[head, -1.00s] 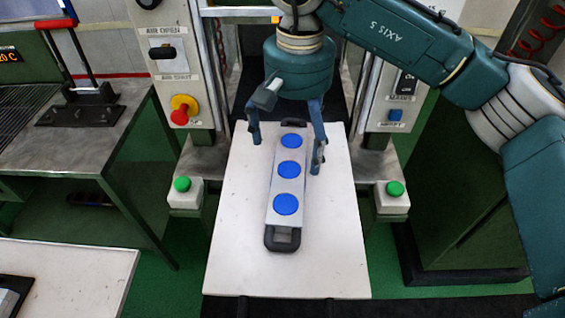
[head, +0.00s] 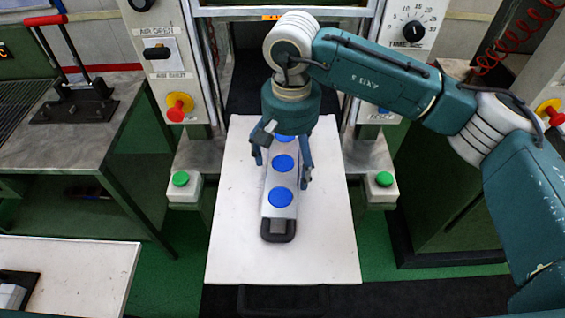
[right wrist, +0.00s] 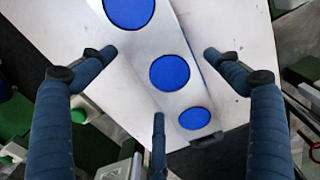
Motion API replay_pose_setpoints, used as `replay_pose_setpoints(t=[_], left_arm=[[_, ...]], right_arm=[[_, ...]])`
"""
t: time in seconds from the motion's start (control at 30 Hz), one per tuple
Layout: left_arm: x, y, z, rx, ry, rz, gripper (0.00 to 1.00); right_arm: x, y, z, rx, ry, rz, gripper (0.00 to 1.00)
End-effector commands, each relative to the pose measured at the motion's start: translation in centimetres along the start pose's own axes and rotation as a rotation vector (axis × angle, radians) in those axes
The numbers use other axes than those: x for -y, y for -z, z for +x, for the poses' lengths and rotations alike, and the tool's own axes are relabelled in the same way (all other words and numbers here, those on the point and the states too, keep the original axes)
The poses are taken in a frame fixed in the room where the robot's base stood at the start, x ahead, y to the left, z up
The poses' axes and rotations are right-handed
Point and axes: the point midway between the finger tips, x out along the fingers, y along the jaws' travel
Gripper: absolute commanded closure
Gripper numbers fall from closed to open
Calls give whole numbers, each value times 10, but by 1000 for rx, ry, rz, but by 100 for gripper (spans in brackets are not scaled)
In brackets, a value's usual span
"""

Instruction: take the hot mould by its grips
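The mould (head: 281,213) is a long pale metal bar with blue discs along its top. It lies flat on a white table (head: 328,245), pointing toward the press, and also shows in the right wrist view (right wrist: 142,42). Its near black grip (head: 278,239) is in plain view; the far grip is hidden behind my right gripper. My right gripper (head: 281,172) is open and empty above the far half of the mould, with fingers on either side. In the right wrist view the open fingers (right wrist: 160,60) are apart from the mould. My left gripper is out of view.
The press stands behind the table, with green buttons (head: 180,179) (head: 384,179) on its two sides. A red emergency knob (head: 177,112) is at the left. A second white table (head: 85,275) is at lower left. The near part of the white table is clear.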

Motion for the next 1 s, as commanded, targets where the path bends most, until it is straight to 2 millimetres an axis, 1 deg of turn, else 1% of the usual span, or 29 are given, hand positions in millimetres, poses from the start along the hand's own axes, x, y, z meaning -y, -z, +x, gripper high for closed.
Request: replay_pose_setpoints(t=[0.03,0.1,0.17,0.2,0.27,0.3,0.33,0.57,0.73,0.87,0.97,1.0], left_arm=[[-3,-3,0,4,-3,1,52],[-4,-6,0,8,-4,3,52],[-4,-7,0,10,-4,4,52],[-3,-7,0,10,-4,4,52],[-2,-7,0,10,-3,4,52],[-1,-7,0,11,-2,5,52],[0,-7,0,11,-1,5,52],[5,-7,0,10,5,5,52],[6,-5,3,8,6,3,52],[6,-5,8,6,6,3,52],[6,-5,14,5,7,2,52],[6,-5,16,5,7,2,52]], right_arm=[[0,0,0,0,0,0,27],[0,0,0,0,0,0,41],[0,0,0,0,-1,0,53],[0,0,0,0,-1,0,61],[0,0,0,0,-1,0,73],[0,0,0,0,-1,1,81],[0,1,-2,-2,2,0,83],[0,1,-3,-2,2,1,83],[1,1,-9,-3,3,1,83],[1,2,-22,-6,4,0,84],[1,2,-37,-7,4,0,84],[2,2,-45,-8,5,1,84]])
